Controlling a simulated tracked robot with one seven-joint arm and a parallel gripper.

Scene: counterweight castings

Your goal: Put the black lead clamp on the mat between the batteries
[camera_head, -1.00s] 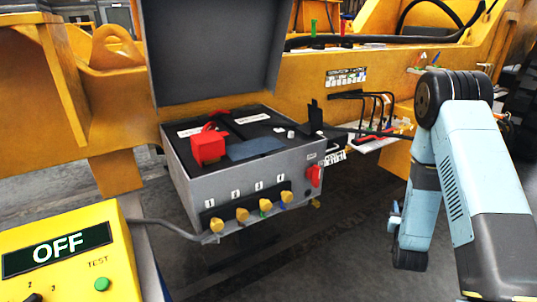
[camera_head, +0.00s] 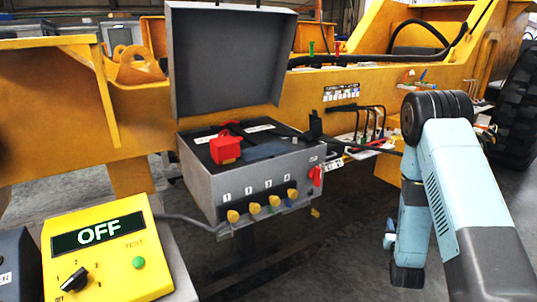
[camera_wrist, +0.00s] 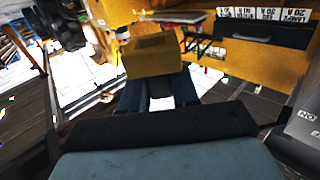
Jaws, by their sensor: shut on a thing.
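What looks like the black lead clamp (camera_head: 316,124) stands upright at the right edge of the grey open box (camera_head: 252,188), with a black cable running right. A red clamp (camera_head: 225,149) sits inside the box at the left. A blue-grey mat (camera_head: 266,151) lies between the dark batteries with white labels. My arm hangs at the right in the head view, clear of the box, and my gripper's fingers are hidden there. In the wrist view my gripper (camera_wrist: 158,84) has its fingers at a yellow block (camera_wrist: 152,54) and appears shut on it.
A yellow tester (camera_head: 98,245) reading OFF stands at the front left. The box's grey lid (camera_head: 225,60) is raised. Yellow machine framing (camera_head: 130,108) runs behind. Black hooked leads (camera_head: 370,115) and a small shelf lie right of the box. Floor shows between box and arm.

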